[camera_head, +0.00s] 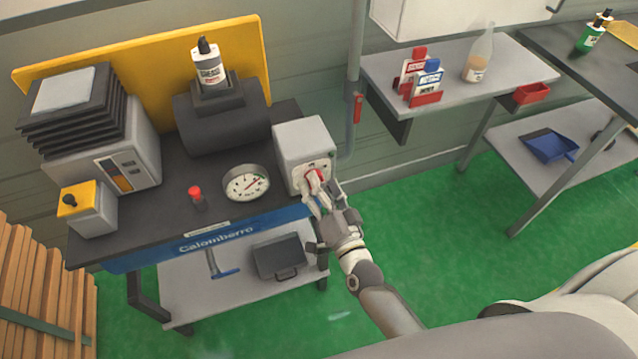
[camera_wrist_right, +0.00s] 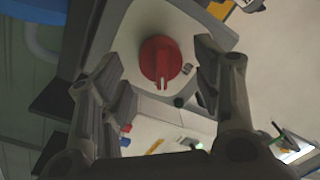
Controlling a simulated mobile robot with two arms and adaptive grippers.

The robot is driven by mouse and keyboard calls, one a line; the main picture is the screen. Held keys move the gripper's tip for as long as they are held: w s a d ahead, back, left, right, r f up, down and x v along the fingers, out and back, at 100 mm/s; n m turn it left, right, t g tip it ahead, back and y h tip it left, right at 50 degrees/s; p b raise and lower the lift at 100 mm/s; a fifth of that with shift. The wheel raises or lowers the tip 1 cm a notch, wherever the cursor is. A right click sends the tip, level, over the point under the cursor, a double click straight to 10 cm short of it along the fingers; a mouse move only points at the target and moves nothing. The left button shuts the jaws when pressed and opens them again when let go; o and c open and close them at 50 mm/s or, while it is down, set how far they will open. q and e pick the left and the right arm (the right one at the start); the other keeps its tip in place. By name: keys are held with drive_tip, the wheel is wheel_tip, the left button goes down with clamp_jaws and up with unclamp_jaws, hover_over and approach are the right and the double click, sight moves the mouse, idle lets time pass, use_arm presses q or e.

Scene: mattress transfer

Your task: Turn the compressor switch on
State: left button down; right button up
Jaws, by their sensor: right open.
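The compressor switch is a red rotary knob (camera_head: 314,178) on the front of a light grey box (camera_head: 302,139) at the right end of the dark compressor bench (camera_head: 160,205). In the right wrist view the red knob (camera_wrist_right: 161,61) sits on the pale box face (camera_wrist_right: 130,35). My right gripper (camera_head: 323,199) is right at the knob, in front of the box. In the right wrist view its two fingers (camera_wrist_right: 165,88) are spread, one on each side of the knob, with gaps between. I cannot tell whether a fingertip touches the box. My left gripper is not in view.
A round gauge (camera_head: 246,183) and a small red-topped button (camera_head: 196,196) are left of the box. A pipe with a red valve handle (camera_head: 358,106) runs up behind it. A shelf (camera_head: 440,85) with bottles stands at right. Green floor (camera_head: 440,225) is open at right.

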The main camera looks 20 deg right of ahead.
drive_tip(key=s, duration=1.1)
drive_tip(key=shift+d+f, duration=0.3)
drive_tip(key=shift+d, duration=0.1)
drive_tip(key=s+f+n+g, duration=0.2)
drive_tip(key=s+f+g, duration=0.1)
drive_tip(key=f, duration=0.7)
drive_tip(key=s+f+n+g, duration=0.2)
drive_tip(key=s+f+g, duration=0.1)
drive_tip(key=f, duration=0.6)
drive_tip(key=s+f+n+g, duration=0.2)
drive_tip(key=f+n+g, duration=0.1)
drive_tip(key=f, duration=0.7)
drive_tip(key=s+d+f+n+g, duration=0.2)
drive_tip(key=s+d+f+g, duration=0.1)
drive_tip(key=s+f, duration=0.5)
drive_tip(key=s+d+f+n+g+h, duration=0.1)
drive_tip(key=s+d+f+g, duration=0.3)
drive_tip(key=s+f, duration=0.4)
drive_tip(key=s+n+g, duration=0.1)
drive_tip(key=s, duration=0.6)
drive_tip(key=shift+f+g, duration=0.4)
drive_tip(key=shift+s+d, duration=0.1)
